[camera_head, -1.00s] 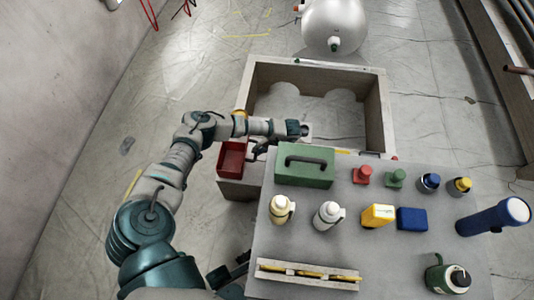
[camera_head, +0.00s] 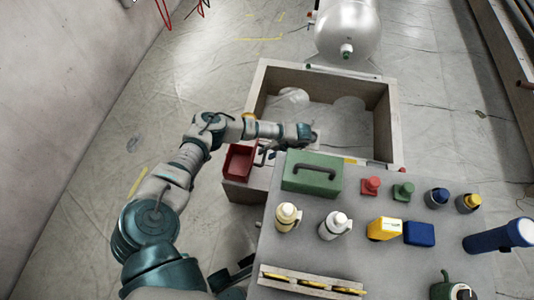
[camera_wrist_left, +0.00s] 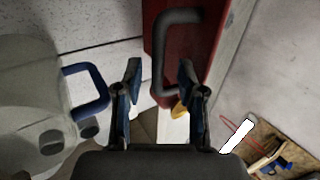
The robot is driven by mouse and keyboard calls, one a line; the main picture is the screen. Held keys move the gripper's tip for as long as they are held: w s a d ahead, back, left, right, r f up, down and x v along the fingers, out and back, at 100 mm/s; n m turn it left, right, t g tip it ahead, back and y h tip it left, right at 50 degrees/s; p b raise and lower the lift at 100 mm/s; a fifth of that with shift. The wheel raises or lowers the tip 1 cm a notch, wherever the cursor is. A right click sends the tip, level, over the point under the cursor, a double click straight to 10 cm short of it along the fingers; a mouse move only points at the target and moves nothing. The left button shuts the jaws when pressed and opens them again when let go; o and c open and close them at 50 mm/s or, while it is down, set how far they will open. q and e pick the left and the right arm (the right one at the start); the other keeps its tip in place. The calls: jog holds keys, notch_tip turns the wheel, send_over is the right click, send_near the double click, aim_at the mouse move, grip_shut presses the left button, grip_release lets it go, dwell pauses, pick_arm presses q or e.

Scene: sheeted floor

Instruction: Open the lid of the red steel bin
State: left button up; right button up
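The red steel bin (camera_head: 240,160) sits on a pale block left of the table, beside the green toolbox. In the left wrist view a red face (camera_wrist_left: 210,40) carries a grey bar handle (camera_wrist_left: 180,17). My left gripper (camera_head: 268,152) is at the bin's right side in the head view, its fingers small and partly hidden. In the left wrist view my left gripper (camera_wrist_left: 160,75) has its fingers apart, with the upright part of the handle between them in the picture. Whether they touch it is unclear. My right gripper is not in view.
The table (camera_head: 290,240) holds a green toolbox (camera_head: 305,180), bottles, small coloured containers and a blue flashlight (camera_head: 490,238). A wooden-walled frame (camera_head: 385,130) stands behind. A pale container with a blue handle (camera_wrist_left: 90,90) fills the wrist view's left. Floor at left is free.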

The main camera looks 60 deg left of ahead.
pick_arm(q)
jog(key=v, duration=1.1)
jog(key=shift+w, duration=0.1)
